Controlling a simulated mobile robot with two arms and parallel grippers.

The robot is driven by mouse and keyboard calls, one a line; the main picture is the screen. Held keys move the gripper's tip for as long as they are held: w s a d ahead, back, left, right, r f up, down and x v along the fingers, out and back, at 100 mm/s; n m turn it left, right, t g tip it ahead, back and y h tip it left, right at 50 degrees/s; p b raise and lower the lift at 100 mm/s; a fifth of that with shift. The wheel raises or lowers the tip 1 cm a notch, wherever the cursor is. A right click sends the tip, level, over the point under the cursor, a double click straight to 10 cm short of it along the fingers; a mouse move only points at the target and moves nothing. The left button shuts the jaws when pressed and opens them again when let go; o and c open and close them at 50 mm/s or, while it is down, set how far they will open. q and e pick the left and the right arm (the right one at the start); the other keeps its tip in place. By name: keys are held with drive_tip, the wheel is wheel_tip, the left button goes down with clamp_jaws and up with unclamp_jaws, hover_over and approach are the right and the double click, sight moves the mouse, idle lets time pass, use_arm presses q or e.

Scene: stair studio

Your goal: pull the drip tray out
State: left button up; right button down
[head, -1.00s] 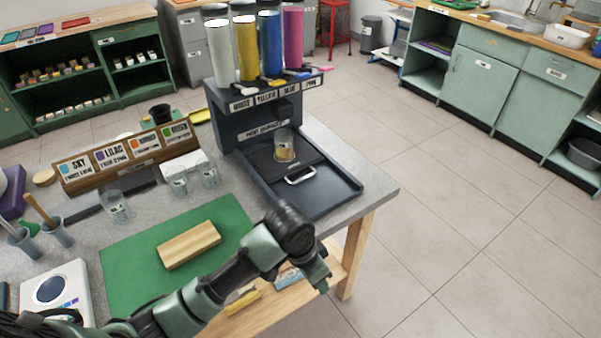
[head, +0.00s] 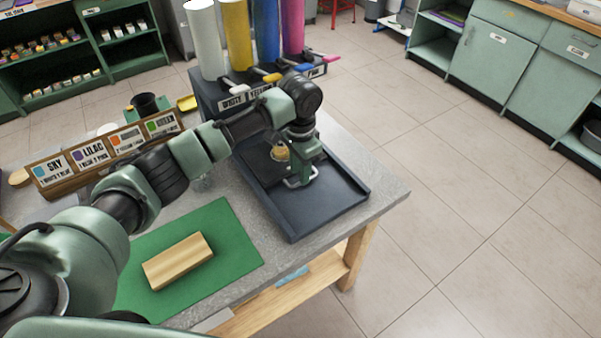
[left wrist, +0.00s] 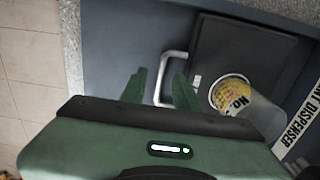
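The drip tray (left wrist: 222,45) is a flat dark plate in the base of the paint dispenser (head: 231,100), with a silver bar handle (left wrist: 161,75) on its front edge. In the head view the tray (head: 260,163) is partly hidden by my left arm. In the head view this gripper (head: 298,178) is over the handle. My right gripper is not in view.
The dispenser's dark base (head: 318,208) has bare room in front of the handle, inside low rims. A green mat (head: 218,238) with a wooden block (head: 178,261) lies nearby. A labelled card rack (head: 105,155) stands behind my arm. The table's right edge is close.

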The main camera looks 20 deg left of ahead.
use_arm(q)
drive_tip(key=shift+w+a+f, duration=0.1)
drive_tip(key=shift+w+f, duration=0.05)
drive_tip(key=shift+f, duration=0.5)
drive_tip(key=shift+w+f, duration=0.1)
drive_tip(key=shift+f, duration=0.75)
clamp_jaws()
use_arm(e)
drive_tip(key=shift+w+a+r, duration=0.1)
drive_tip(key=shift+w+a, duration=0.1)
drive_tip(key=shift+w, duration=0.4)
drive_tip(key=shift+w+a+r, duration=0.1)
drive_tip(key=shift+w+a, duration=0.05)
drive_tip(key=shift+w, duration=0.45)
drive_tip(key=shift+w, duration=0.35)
use_arm(q)
drive_tip(key=shift+r, duration=0.1)
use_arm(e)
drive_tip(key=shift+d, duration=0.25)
